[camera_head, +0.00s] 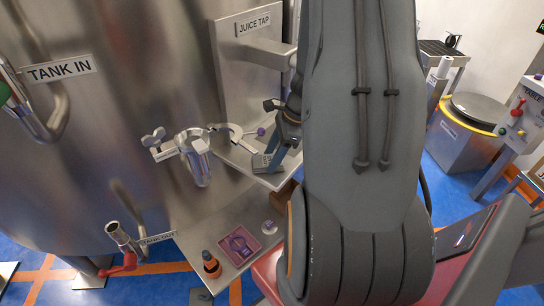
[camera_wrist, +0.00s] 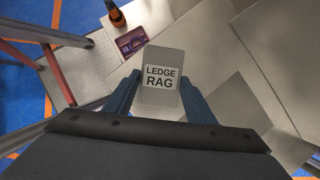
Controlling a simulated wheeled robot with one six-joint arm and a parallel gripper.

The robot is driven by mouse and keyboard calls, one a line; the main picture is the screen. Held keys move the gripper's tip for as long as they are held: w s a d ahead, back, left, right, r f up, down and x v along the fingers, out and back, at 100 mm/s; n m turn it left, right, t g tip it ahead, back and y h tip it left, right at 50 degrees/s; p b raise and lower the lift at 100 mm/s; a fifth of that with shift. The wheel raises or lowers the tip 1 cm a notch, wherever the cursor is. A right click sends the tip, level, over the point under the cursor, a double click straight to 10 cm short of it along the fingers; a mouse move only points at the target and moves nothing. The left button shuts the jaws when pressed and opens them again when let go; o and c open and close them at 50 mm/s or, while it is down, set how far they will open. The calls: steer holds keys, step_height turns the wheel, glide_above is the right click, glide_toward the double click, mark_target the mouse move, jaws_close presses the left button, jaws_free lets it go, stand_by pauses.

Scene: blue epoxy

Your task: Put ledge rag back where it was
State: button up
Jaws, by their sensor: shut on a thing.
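The ledge rag (camera_wrist: 165,60) is a pale grey, flat-sided piece with a white label reading LEDGE RAG. In the wrist view it sits between the two blue fingers of my gripper (camera_wrist: 160,88), which are shut on it. In the head view my gripper (camera_head: 272,155) is over the metal ledge (camera_head: 238,158) below the JUICE TAP panel (camera_head: 247,55). The rag shows there only as a small grey patch (camera_head: 262,161) at the fingertips. I cannot tell whether it touches the ledge. My arm hides the ledge's right side.
A clamp fitting (camera_head: 195,158) sticks out from the steel tank (camera_head: 120,120) left of the ledge. A red-handled valve (camera_head: 122,262) is low left.

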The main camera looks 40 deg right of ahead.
steer(key=shift+f, duration=0.1)
steer(key=o, duration=0.9)
steer(key=shift+o, duration=0.2)
steer(key=v, duration=1.2)
steer(key=shift+b, duration=0.35)
